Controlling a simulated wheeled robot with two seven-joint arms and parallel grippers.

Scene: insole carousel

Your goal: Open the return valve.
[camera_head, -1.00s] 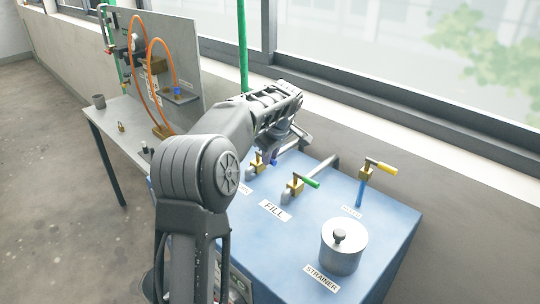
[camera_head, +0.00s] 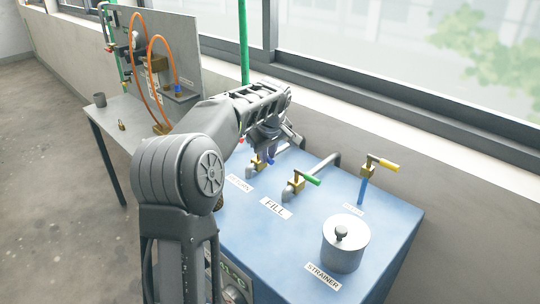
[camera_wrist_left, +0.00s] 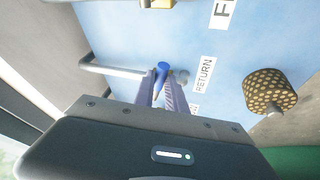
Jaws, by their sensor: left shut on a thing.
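The return valve (camera_head: 256,169) is a small brass valve on a blue bench top, with its RETURN label (camera_head: 238,183) in front of it. Its blue lever (camera_wrist_left: 162,68) shows in the left wrist view between the fingers. My left gripper (camera_head: 268,152) is over this valve, and in the left wrist view (camera_wrist_left: 161,88) its two fingers are shut on the blue lever. The fingers and wrist hide much of the valve, so the lever's exact angle is hard to tell. My right gripper is not in view.
The fill valve (camera_head: 292,187) with its green lever stands just right. Behind it is a yellow-levered valve (camera_head: 367,168). A metal strainer pot (camera_head: 345,249) stands at the front right. A grey panel (camera_head: 185,55) with orange hoses is at the back left.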

